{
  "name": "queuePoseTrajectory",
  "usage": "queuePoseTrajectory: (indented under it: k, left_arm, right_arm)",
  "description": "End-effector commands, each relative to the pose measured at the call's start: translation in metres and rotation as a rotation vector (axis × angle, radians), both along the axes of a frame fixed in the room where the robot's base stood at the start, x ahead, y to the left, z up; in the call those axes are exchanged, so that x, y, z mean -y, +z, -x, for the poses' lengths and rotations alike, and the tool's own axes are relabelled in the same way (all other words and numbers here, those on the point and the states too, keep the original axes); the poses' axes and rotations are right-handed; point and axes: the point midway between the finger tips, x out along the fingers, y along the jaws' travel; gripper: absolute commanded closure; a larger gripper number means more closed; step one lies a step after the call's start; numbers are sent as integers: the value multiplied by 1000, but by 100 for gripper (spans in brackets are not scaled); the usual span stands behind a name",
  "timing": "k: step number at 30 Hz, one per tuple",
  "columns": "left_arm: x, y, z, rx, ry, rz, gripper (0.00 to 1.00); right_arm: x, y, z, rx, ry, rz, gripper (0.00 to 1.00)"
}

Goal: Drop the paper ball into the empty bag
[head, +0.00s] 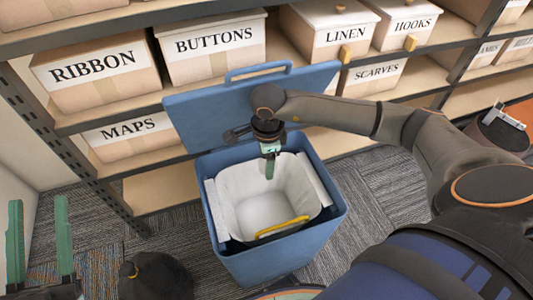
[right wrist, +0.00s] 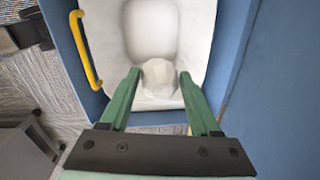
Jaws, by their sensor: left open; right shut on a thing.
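The white bag (head: 240,210) lines the inside of a blue bin (head: 265,262) and shows no contents in the head view. My right gripper (head: 269,172) points down over the bag's opening, near its back edge. In the right wrist view its green fingers (right wrist: 160,82) are shut on the whitish paper ball (right wrist: 158,77), with the white bag (right wrist: 165,30) beneath. In the head view I cannot make the ball out against the bag. My left gripper (head: 38,208) is open and empty at the lower left, away from the bin.
The bin's blue lid (head: 200,118) stands open at the back, close to my right arm. A yellow handle (head: 283,227) lies across the bin's front inside. Shelves with labelled boxes, such as the BUTTONS box (head: 215,62), stand behind. Grey carpet (head: 370,185) is clear right of the bin.

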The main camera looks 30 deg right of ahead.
Motion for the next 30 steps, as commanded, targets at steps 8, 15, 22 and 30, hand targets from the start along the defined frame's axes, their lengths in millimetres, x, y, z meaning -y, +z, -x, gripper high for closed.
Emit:
queuePoseTrajectory:
  k: [8,15,22,30]
  left_arm:
    - [-1,-6,-2,-28,8,6,50]
    - [3,22,13,106,-21,3,50]
    - [6,49,34,251,-49,-1,50]
    - [9,47,49,334,-83,10,50]
  right_arm:
    - [5,-10,2,7,-132,4,88]
    - [5,-18,2,7,-132,3,88]
    - [4,-27,2,7,-131,2,88]
    - [4,-56,2,6,-130,2,88]
